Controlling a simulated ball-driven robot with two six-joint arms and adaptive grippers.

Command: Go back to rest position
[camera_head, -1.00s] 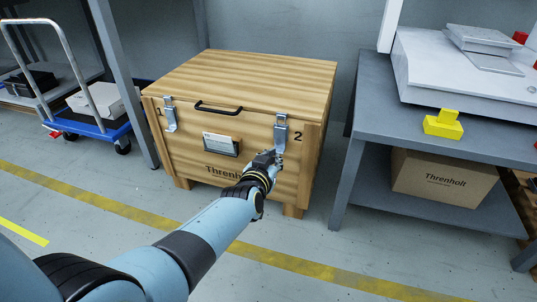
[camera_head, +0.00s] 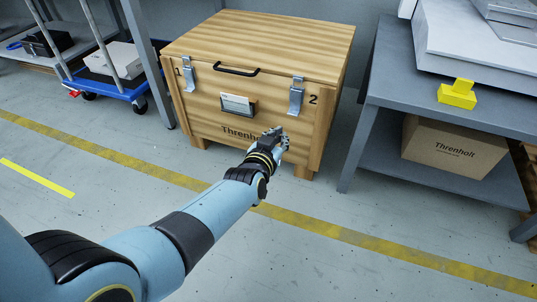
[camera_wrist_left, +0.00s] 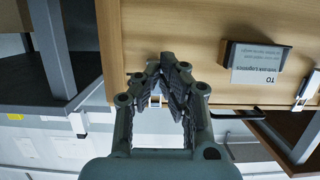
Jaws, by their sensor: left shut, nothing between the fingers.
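My left gripper (camera_head: 276,138) is in front of the wooden crate (camera_head: 262,40), just below and left of latch 2 (camera_head: 296,96). Its fingers are shut together and hold nothing; they also show in the left wrist view (camera_wrist_left: 172,66), before the crate's front (camera_wrist_left: 220,18). I cannot tell whether they touch the wood. Latch 1 (camera_head: 190,76) is at the crate's left, and a black handle (camera_head: 237,71) is on the front between the latches. The crate lid is down. My right gripper is not in view.
A grey workbench (camera_head: 400,85) stands at the right, with a yellow block (camera_head: 457,94) on top and a cardboard box (camera_head: 450,148) on its lower shelf. A blue trolley (camera_head: 120,88) is at the left. The floor in front is clear.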

